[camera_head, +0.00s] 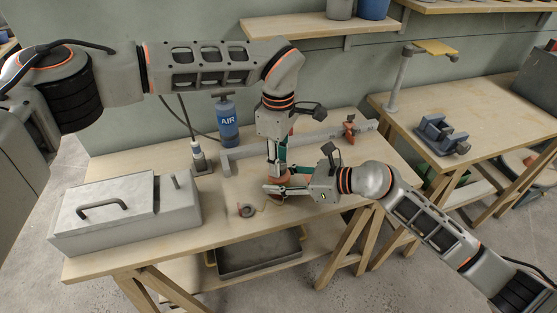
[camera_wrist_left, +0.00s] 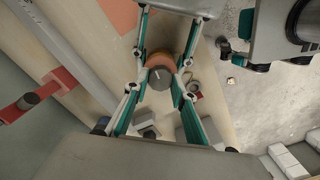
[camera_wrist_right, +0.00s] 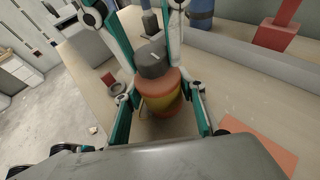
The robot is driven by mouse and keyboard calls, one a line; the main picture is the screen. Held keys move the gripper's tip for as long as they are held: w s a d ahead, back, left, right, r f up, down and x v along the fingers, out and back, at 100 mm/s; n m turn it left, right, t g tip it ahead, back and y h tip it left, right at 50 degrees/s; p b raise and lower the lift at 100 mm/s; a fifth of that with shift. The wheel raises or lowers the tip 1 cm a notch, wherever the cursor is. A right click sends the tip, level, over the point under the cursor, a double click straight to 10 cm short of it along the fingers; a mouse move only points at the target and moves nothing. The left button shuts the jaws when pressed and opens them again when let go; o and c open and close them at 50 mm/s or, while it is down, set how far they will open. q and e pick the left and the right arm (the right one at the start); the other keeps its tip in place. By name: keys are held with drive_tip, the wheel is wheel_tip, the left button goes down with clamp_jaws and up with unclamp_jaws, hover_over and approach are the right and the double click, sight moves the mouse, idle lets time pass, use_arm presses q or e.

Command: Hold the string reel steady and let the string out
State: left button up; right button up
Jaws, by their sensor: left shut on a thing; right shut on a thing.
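The string reel (camera_wrist_right: 160,96) stands upright on the wooden bench, orange with a yellowish band and a dark grey top. In the head view the reel (camera_head: 279,184) is mostly hidden by my grippers. My left gripper (camera_head: 275,172) comes down from above and is shut on the reel's dark top, which shows between its fingers in the left wrist view (camera_wrist_left: 160,78). My right gripper (camera_head: 273,190) comes in low from the right and is shut on the reel's body, one finger on each side. I cannot make out a loose string end.
A small grey ring (camera_head: 246,211) lies left of the reel. A grey toolbox (camera_head: 100,225) fills the bench's left end. The front bench edge is close.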

use_arm(q)
drive_tip(key=n, duration=0.4)
drive_tip(key=shift+n, duration=0.3)
drive_tip(key=n, duration=0.3)
drive_tip(key=shift+s+n, duration=0.1)
drive_tip(key=shift+n, duration=0.3)
drive_tip(key=n, duration=1.2)
drive_tip(key=shift+n, duration=0.3)
drive_tip(key=n, duration=0.3)
drive_tip(key=shift+d+n, duration=0.1)
drive_tip(key=shift+n, duration=0.3)
drive_tip(key=n, duration=0.4)
drive_tip(key=shift+n, duration=1.8)
